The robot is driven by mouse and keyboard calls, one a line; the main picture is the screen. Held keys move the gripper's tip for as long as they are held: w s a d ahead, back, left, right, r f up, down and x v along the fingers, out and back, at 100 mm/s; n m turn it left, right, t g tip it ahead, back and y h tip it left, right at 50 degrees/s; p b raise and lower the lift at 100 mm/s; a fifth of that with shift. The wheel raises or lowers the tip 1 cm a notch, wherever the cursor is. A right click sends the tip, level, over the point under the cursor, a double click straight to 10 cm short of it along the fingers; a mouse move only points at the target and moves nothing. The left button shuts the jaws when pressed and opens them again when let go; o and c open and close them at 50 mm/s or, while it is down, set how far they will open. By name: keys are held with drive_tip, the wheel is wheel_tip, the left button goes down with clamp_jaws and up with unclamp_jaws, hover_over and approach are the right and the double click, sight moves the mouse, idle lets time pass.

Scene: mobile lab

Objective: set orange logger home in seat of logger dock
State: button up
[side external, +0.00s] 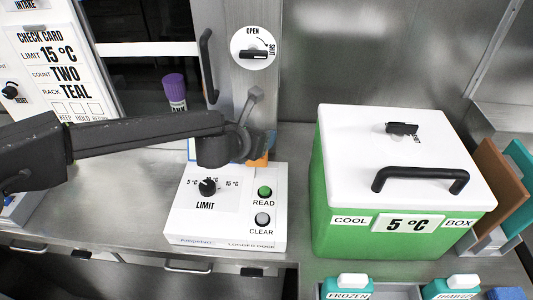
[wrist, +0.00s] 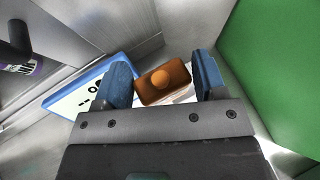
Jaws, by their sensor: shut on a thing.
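The orange logger (wrist: 163,83) is a small block with a round knob, between the blue pads of my gripper (wrist: 164,76), which is shut on it. In the side view, part of the logger (side external: 259,161) shows just behind the rear edge of the white logger dock (side external: 225,232), below my wrist. The dock has a LIMIT dial, a green READ button and a grey CLEAR button on its front. Its seat is hidden by my arm, and I cannot tell whether the logger touches the dock.
A green cool box (side external: 335,215) with a white lid and black handle stands right of the dock. A purple-capped tube (side external: 174,90) stands behind my arm. A blue-edged white panel (wrist: 75,98) lies left of my gripper in the wrist view. Teal bottles (side external: 452,289) stand at the front right.

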drive_tip(key=shift+s+d+f, duration=0.1)
drive_tip(key=shift+d+f, duration=0.35)
drive_tip(key=shift+d, duration=0.2)
drive_tip(key=shift+s+d+f, duration=0.1)
drive_tip(key=shift+d+f, duration=0.3)
drive_tip(key=shift+d, duration=0.2)
drive_tip(key=shift+f, duration=1.9)
drive_tip(key=shift+f, duration=0.1)
drive_tip(key=o, duration=1.3)
